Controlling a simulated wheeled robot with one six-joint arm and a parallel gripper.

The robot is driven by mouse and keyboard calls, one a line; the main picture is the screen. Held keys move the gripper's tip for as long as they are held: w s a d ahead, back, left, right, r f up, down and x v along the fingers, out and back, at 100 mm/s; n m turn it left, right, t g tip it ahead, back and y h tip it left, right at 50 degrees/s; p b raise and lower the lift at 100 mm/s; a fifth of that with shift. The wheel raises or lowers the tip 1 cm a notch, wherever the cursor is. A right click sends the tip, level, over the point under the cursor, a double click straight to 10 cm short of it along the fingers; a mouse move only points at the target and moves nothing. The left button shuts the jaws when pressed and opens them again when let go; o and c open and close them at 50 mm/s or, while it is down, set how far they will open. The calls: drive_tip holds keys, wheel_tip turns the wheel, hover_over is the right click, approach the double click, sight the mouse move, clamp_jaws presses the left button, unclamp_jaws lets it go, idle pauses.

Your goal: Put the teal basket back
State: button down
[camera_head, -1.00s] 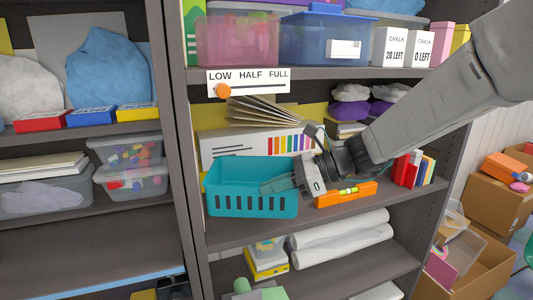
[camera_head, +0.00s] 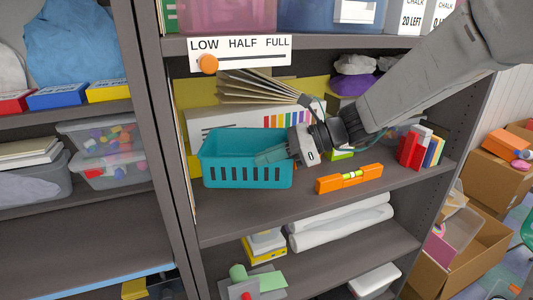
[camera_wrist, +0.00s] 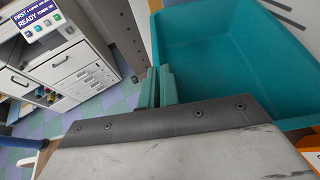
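The teal basket (camera_head: 247,172) is upright at the left of the middle shelf, in front of a white box. Whether its bottom touches the shelf is unclear. My gripper (camera_head: 272,154) is at the basket's right end, reaching in from the right. In the wrist view the basket (camera_wrist: 235,50) fills the upper right, and the gripper's two teal fingers (camera_wrist: 160,88) are close together at the basket's edge, with its wall between them. The gripper looks shut on this rim.
An orange spirit level (camera_head: 348,178) lies right of the basket near the shelf front. Books (camera_head: 418,150) stand farther right. The white box (camera_head: 225,118) and a fanned folder (camera_head: 255,88) are behind. A LOW/HALF/FULL sign (camera_head: 240,53) hangs above. Shelf in front of the basket is clear.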

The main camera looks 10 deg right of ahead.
sight(265, 188)
drive_tip(key=shift+f, duration=4)
drive_tip(key=c, duration=1.3)
unclamp_jaws()
drive_tip(key=shift+o, duration=0.2)
drive_tip(key=v, duration=0.7)
drive_tip(key=shift+d+r, duration=0.15)
drive_tip(key=shift+d, duration=0.2)
